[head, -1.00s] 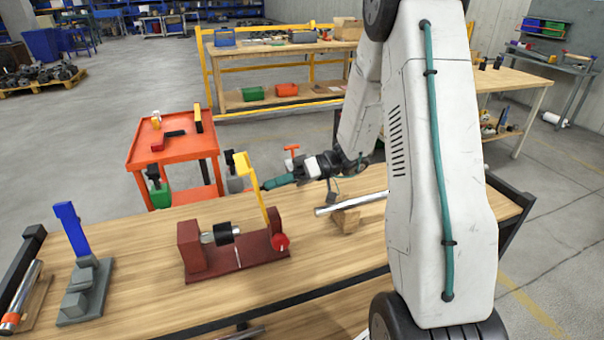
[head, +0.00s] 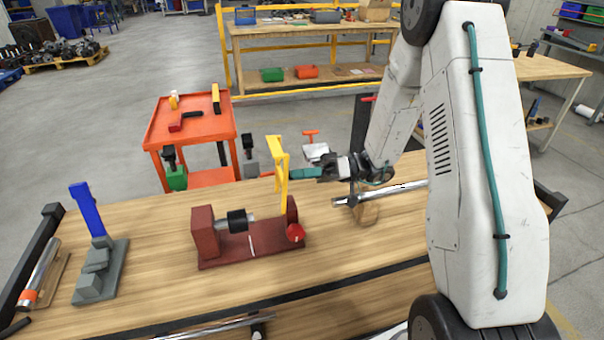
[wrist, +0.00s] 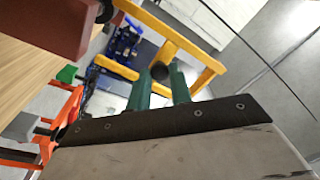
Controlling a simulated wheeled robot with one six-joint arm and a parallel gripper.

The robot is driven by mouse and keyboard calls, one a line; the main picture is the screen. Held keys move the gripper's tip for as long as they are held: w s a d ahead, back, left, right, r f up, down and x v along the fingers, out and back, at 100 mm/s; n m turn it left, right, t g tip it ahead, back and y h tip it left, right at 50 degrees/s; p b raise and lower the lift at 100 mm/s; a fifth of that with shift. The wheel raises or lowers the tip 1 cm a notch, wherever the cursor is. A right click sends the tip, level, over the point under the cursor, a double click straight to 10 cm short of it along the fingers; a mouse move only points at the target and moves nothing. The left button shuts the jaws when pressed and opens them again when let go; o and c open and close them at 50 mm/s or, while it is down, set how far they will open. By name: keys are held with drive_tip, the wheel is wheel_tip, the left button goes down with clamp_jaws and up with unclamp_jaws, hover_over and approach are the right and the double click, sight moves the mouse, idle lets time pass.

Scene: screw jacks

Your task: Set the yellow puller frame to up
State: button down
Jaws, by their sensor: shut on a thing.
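The yellow puller frame (head: 283,190) stands nearly upright, tilted slightly left, at the right end of the dark red jack base (head: 255,246) on the wooden bench. A grey screw with a black collar (head: 238,221) lies along the base, and a red knob (head: 296,233) sits at the frame's foot. My gripper (head: 290,174), with green fingers, reaches in from the right and is shut on the frame's upright part. In the wrist view the frame (wrist: 200,55) crosses beyond the fingertips (wrist: 160,78), with one bar between them.
A grey jack with a blue upright (head: 88,212) stands at the left. A metal bar (head: 400,189) rests on a wooden block (head: 367,213) right of the red base. An orange cart (head: 190,130) stands behind the bench.

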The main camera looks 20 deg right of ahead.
drive_tip(key=c, duration=1.3)
unclamp_jaws()
drive_tip(key=shift+a+f, duration=0.1)
drive_tip(key=shift+o, duration=0.2)
drive_tip(key=d, duration=0.7)
drive_tip(key=shift+s+d+f, duration=0.3)
drive_tip(key=shift+s+d, duration=0.1)
drive_tip(key=shift+s, duration=0.05)
